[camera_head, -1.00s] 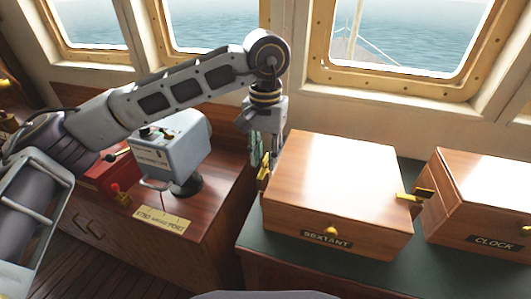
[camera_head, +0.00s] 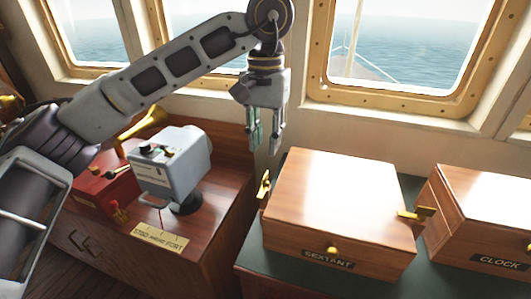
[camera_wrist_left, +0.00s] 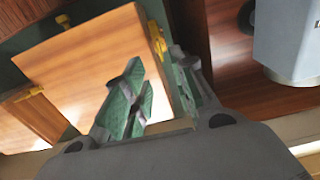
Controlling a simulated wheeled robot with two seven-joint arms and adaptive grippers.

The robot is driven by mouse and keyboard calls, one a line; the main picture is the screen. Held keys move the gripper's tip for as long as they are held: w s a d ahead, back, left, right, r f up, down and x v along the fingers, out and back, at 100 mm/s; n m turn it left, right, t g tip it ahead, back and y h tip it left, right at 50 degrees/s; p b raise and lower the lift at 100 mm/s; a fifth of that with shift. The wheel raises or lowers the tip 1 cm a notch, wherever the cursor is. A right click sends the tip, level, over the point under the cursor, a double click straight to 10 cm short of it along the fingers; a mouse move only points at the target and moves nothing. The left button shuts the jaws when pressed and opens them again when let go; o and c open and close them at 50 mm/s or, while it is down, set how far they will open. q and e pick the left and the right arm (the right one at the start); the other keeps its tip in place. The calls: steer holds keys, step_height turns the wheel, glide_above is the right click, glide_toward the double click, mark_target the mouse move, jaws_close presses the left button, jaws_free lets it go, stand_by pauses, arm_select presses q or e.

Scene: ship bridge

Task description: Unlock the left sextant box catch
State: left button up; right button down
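The wooden sextant box (camera_head: 340,200) sits on the green-topped counter, lid closed, with a brass knob (camera_head: 331,251) and a SEXTANT plate on its front. It also shows in the wrist view (camera_wrist_left: 100,60). Its left catch (camera_head: 264,186) is a brass piece standing roughly upright on the left side; the wrist view shows it too (camera_wrist_left: 157,40). The right catch (camera_head: 412,214) juts outward. My left gripper (camera_head: 265,142) points down above and behind the left catch, apart from it. Its green-padded fingers (camera_wrist_left: 160,95) are apart, with nothing between them. My right gripper is not in view.
The clock box (camera_head: 480,220) stands close on the right. A grey instrument (camera_head: 170,160) on a dark base and a red box (camera_head: 100,190) stand on the wooden cabinet at left. The window wall (camera_head: 310,125) is close behind.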

arm_select(q)
steer(key=shift+r, duration=1.3)
